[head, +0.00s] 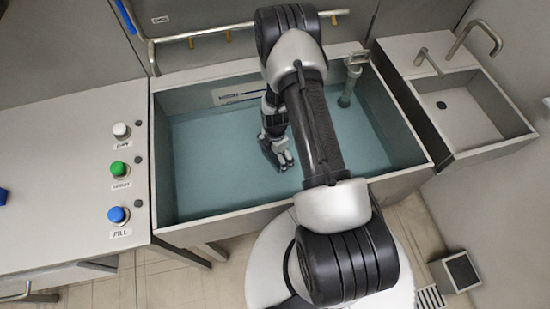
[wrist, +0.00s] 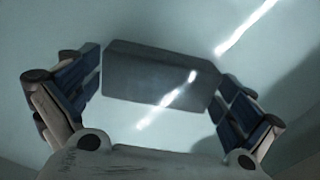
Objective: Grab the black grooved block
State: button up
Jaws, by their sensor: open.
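A dark grey-black block (wrist: 150,72) lies in the middle of the wrist view, between the spread fingers of my gripper (wrist: 160,85). A bright streak of light crosses its lower part. I cannot make out grooves on it. The left finger pads are close to its left end and the right pads close to its right end; I cannot tell whether they touch. In the head view my gripper (head: 281,158) is open and points down into the water-filled basin (head: 215,180). There the block cannot be told apart from the dark fingers.
The basin has raised metal walls around my gripper. A tap (head: 350,78) stands at its back right. A small sink (head: 470,108) adjoins on the right. A panel with white, green and blue buttons (head: 119,169) is on the left counter. Open water surrounds the gripper.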

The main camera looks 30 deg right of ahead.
jog(key=shift+c, duration=0.6)
jog(key=shift+r, duration=0.1)
jog(key=c, duration=1)
